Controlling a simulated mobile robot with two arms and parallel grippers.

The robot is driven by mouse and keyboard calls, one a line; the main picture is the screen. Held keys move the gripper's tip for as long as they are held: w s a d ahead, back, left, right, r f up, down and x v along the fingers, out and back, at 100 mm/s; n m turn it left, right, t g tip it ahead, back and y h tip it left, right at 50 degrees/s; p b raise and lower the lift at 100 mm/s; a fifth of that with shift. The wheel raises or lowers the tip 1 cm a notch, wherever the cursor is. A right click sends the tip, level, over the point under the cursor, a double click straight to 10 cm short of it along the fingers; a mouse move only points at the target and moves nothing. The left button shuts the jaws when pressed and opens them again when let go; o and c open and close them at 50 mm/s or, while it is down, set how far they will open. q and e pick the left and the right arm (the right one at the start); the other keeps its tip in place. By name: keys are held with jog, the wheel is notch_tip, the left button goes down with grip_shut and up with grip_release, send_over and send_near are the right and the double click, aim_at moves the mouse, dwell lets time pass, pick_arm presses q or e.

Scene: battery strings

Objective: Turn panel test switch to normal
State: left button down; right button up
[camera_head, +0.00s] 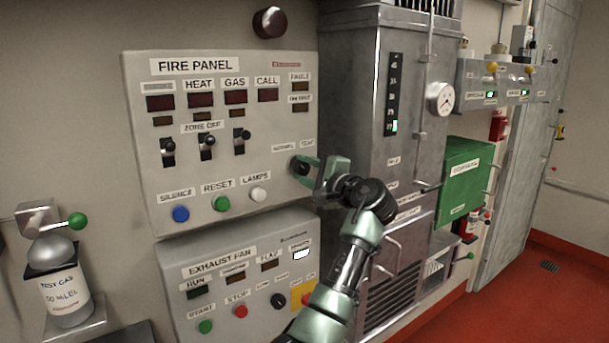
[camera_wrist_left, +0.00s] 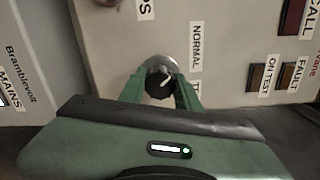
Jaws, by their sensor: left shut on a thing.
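The panel test switch (camera_head: 298,165) is a round dark knob at the lower right of the grey fire panel (camera_head: 285,120), below the NORMAL and TEST labels. My left gripper (camera_head: 308,168) is at the knob, its green fingers on either side. In the left wrist view the fingers (camera_wrist_left: 160,88) are shut on the black knob (camera_wrist_left: 159,82). A short white mark on the knob slants to the upper right there, toward the NORMAL label (camera_wrist_left: 196,45). The TEST label is partly hidden by a finger. My right gripper is not in view.
Below is the exhaust fan panel (camera_head: 240,255) with buttons and knobs. A tall grey cabinet (camera_head: 365,100) stands just right of the fire panel. A test gas bottle (camera_head: 65,298) is at the left. Three zone toggles and the silence, reset and lamps buttons sit left of the knob.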

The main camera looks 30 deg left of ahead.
pick_arm(q)
jog(key=shift+n, duration=0.3)
jog(key=shift+f, duration=0.1)
jog(key=c, duration=1)
grip_release()
jog(key=b+v, duration=0.2)
jog(key=v, duration=0.5)
jog(key=shift+s+d, duration=0.2)
jog(key=shift+d, duration=0.2)
